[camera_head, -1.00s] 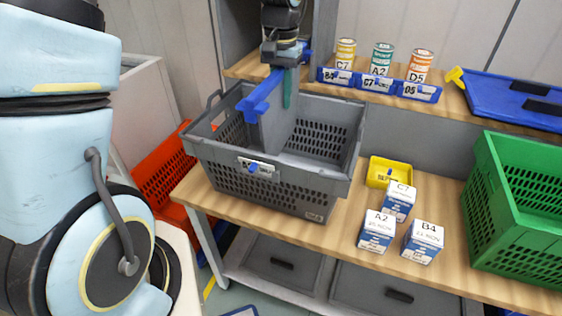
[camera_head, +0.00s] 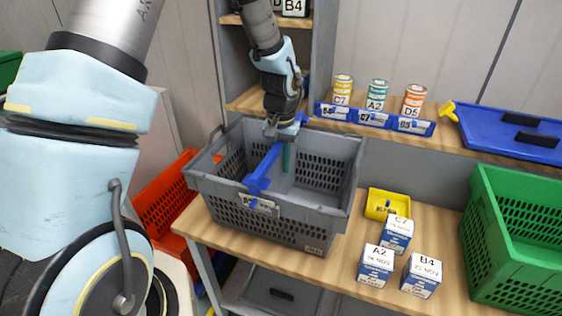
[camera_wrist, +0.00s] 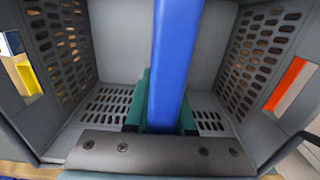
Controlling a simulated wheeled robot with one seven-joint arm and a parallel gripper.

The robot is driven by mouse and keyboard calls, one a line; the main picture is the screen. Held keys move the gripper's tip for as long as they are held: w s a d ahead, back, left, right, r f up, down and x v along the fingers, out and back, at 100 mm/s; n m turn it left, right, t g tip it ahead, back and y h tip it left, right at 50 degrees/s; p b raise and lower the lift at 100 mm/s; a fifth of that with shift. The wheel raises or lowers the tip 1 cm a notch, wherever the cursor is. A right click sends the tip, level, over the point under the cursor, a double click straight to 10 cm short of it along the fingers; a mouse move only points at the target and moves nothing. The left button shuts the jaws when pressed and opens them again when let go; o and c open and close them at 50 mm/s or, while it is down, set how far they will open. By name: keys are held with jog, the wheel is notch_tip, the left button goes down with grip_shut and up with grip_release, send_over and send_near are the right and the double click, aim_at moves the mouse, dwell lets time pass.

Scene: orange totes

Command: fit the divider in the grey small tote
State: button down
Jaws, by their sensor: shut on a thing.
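The grey small tote (camera_head: 298,228) stands on the wooden bench, open side up. The divider, with its blue top bar (camera_head: 263,170), is inside the tote's outline and runs front to back. The bar's near end is close to the front rim above the label; I cannot tell whether it touches. The lower panel is largely hidden by the front wall. My gripper (camera_head: 286,150) is over the tote's rear half, shut on the blue bar. In the wrist view the teal fingers (camera_wrist: 162,118) clasp the bar (camera_wrist: 175,60) from both sides, with perforated tote walls (camera_wrist: 265,50) left and right.
A yellow bin (camera_head: 384,203) and several blue-white boxes (camera_head: 377,266) stand right of the tote. A green crate (camera_head: 517,225) is farther right. Labelled cans (camera_head: 377,95) stand on the shelf behind. An orange-red tote (camera_head: 165,205) is at lower left.

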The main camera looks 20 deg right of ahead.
jog(key=shift+f, duration=0.45)
jog(key=shift+f+b, duration=0.1)
jog(key=shift+b, duration=0.2)
jog(key=c, duration=0.8)
grip_release()
jog(key=shift+o, duration=0.2)
notch_tip(320, 180, up, 13)
jog(key=shift+r+b, duration=0.15)
jog(key=shift+b, duration=0.75)
jog(key=s+a+f+n, duration=0.1)
jog(key=s+a+n, duration=0.1)
jog(key=a, duration=1.3)
jog(key=s+a+f+n+t, duration=0.1)
jog(key=a+n, duration=0.4)
jog(key=a, duration=1)
jog(key=shift+s+f+t, duration=0.3)
jog(key=shift+s+f, duration=0.2)
jog(key=shift+f, duration=0.05)
jog(key=shift+a, duration=0.1)
